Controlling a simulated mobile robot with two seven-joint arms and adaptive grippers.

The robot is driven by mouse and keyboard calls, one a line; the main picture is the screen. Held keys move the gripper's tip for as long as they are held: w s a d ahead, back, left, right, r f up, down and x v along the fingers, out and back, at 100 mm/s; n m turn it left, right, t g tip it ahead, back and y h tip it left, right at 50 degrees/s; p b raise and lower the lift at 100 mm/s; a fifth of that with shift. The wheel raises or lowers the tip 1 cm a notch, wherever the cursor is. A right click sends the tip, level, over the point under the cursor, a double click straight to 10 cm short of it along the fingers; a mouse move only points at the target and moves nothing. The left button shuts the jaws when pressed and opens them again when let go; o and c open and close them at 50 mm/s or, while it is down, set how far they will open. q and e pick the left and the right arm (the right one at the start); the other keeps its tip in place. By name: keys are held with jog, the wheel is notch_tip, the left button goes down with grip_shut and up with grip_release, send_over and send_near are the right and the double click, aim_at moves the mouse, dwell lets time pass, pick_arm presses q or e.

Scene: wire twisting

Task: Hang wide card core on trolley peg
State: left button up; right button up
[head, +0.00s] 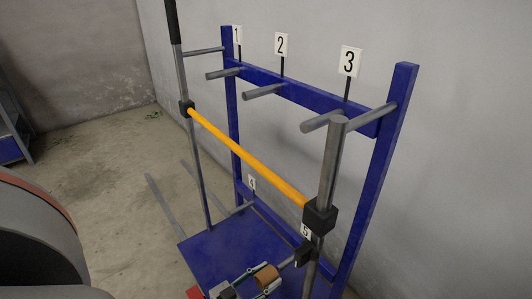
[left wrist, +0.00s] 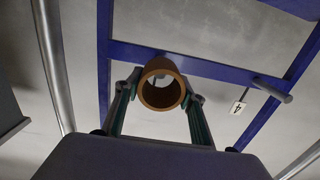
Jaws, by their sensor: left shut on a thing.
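The card core (head: 266,276) is a short brown tube low on the trolley in the head view. My left gripper (head: 259,281) is shut on it, one finger on each side. In the left wrist view the core (left wrist: 161,106) sits end-on between the fingertips of my left gripper (left wrist: 161,92), its bore facing the camera. The blue trolley (head: 385,180) has grey pegs with number tags: peg 1 (head: 222,73), peg 2 (head: 263,91) and peg 3 (head: 320,122) above, tags 4 and 5 lower. My right gripper is not in view.
An orange bar (head: 245,155) crosses the trolley's near side between grey posts, with a black clamp (head: 320,216) at its right end. The blue deck (head: 220,248) lies below. A grey wall stands close behind. Concrete floor (head: 105,180) is open to the left.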

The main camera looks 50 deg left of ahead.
aim_at(288, 260)
pick_arm(q)
jog(key=shift+w+d, duration=0.2)
jog(key=shift+w, duration=2.1)
jog(key=shift+w+d+b, duration=0.2)
jog(key=shift+w+b, duration=0.25)
jog(key=shift+w, duration=1.75)
jog(key=o, duration=1.1)
jog(key=s, duration=1)
jog(key=shift+s+a+r, duration=0.3)
jog(key=shift+s+a, duration=0.05)
jog(key=shift+a, duration=0.05)
jog(key=shift+s+r, duration=0.1)
jog(key=shift+s, duration=0.5)
